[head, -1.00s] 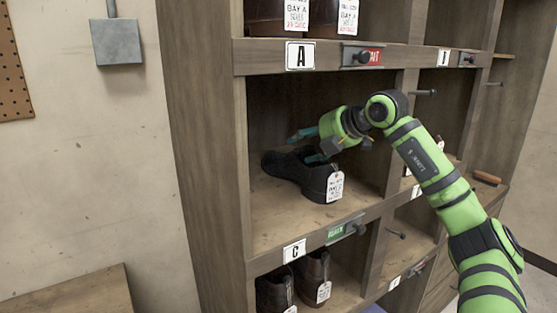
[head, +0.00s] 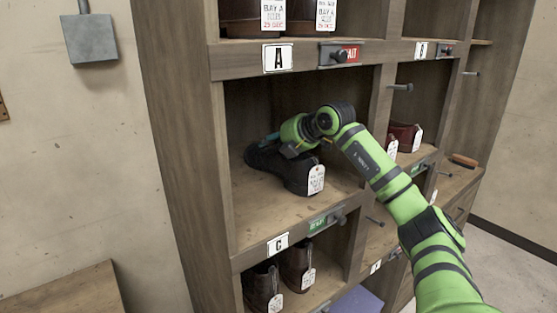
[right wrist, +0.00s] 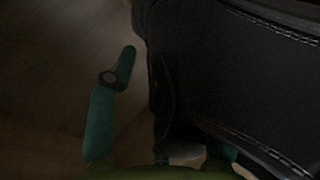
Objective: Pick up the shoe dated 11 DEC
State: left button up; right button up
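A black shoe (head: 285,168) stands on the shelf of the compartment above the C label. A white tag (head: 316,180) hangs at its right end; its date is too small to read. My right gripper (head: 278,143) is over the shoe's upper side, its fingers partly hidden by the wrist. In the right wrist view, one teal finger (right wrist: 118,85) stands apart from the black shoe's side (right wrist: 235,75). The other finger is mostly hidden by the shoe. The gripper looks open around part of the shoe. My left gripper is not in view.
Brown shoes with tags dated 29 DEC stand above the A label (head: 278,58). Tagged dark brown shoes (head: 262,285) stand below the C label (head: 278,244). A reddish shoe (head: 402,136) is in the compartment to the right. Wooden dividers and knobs (head: 338,217) border the compartment.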

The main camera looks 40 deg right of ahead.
grip_shut()
jog(key=shift+r, duration=0.1)
